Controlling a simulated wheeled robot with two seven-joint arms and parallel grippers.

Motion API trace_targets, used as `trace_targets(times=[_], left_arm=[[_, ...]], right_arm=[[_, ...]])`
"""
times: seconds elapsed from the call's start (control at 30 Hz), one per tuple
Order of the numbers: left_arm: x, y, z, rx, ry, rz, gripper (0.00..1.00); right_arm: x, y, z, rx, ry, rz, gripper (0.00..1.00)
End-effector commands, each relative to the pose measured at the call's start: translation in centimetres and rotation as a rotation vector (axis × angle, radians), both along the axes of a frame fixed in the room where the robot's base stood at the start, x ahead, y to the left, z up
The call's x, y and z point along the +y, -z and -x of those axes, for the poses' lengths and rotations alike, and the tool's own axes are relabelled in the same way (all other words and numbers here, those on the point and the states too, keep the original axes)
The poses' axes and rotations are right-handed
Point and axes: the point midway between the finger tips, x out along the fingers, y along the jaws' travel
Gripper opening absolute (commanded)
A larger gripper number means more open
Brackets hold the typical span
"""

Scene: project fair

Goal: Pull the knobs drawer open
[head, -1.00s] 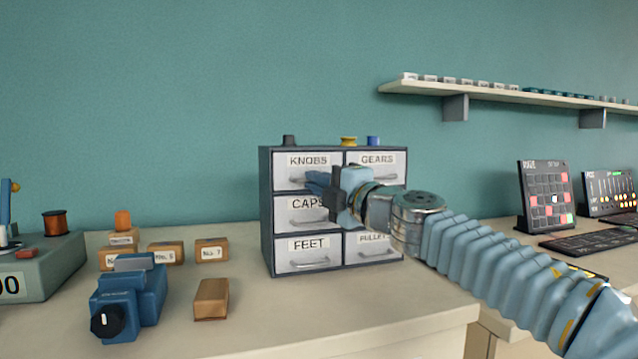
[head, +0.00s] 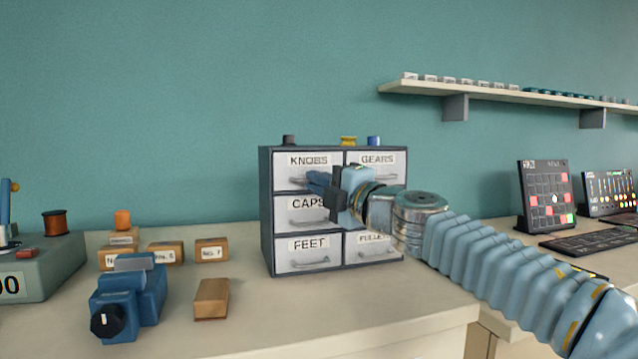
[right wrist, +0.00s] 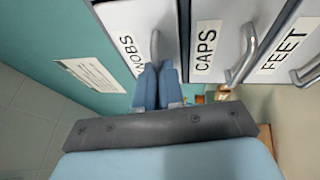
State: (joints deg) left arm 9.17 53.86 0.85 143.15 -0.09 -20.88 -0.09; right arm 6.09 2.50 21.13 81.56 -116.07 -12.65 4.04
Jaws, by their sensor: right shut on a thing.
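The knobs drawer (head: 296,160) is the upper left one in a dark-framed cabinet of labelled drawers, and its front looks flush with the others. It also shows in the right wrist view (right wrist: 135,20), where its label is partly cut off. My right gripper (head: 314,182) is at this drawer, coming in from the right. Its blue fingers (right wrist: 152,82) are shut on the knobs drawer's handle (right wrist: 154,46). The gripper hides part of the handle and of the CAPS drawer (head: 297,215) in the head view. My left gripper is not in view.
GEARS (head: 391,161) and FEET (head: 296,256) drawers share the cabinet. Small items stand on top of it. A blue device (head: 128,300) and several labelled blocks stand on the table (head: 255,320) at the left. The table directly before the cabinet is clear.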

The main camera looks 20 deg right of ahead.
Motion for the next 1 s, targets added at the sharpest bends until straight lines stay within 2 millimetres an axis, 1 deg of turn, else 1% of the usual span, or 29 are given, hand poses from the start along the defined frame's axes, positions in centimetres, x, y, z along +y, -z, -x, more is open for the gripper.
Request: trace_targets(times=[0.07, 0.17, 0.3, 0.4, 0.5, 0.6, 0.87, 0.9, 0.97, 1.0], left_arm=[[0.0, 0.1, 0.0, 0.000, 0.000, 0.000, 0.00], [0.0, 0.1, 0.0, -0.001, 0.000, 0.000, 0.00], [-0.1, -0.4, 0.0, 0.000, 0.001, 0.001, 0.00], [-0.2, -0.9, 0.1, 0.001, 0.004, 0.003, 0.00], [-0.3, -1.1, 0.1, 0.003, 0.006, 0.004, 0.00], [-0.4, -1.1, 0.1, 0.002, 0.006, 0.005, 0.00], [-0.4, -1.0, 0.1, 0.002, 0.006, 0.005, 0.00], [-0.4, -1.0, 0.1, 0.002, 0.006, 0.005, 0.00], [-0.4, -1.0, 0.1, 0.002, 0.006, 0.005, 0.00], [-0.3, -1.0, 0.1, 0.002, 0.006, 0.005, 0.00]], right_arm=[[-0.1, 0.0, 1.2, 0.000, 0.002, 0.003, 0.00], [-0.2, -0.1, 3.8, -0.002, 0.002, 0.004, 0.00], [-0.3, -0.2, 7.7, -0.001, 0.001, 0.003, 0.00], [-0.4, -0.2, 9.8, 0.000, 0.001, 0.002, 0.00], [-0.4, -0.1, 11.1, 0.001, 0.001, 0.002, 0.00], [-0.4, 0.1, 11.6, 0.002, 0.001, 0.001, 0.00], [-0.4, 0.1, 11.6, 0.002, 0.000, 0.001, 0.00], [-0.4, 0.1, 11.6, 0.002, 0.000, 0.001, 0.12], [-0.4, 0.1, 11.6, 0.002, 0.000, 0.001, 0.22], [-0.4, 0.1, 11.6, 0.002, 0.000, 0.001, 0.28]])
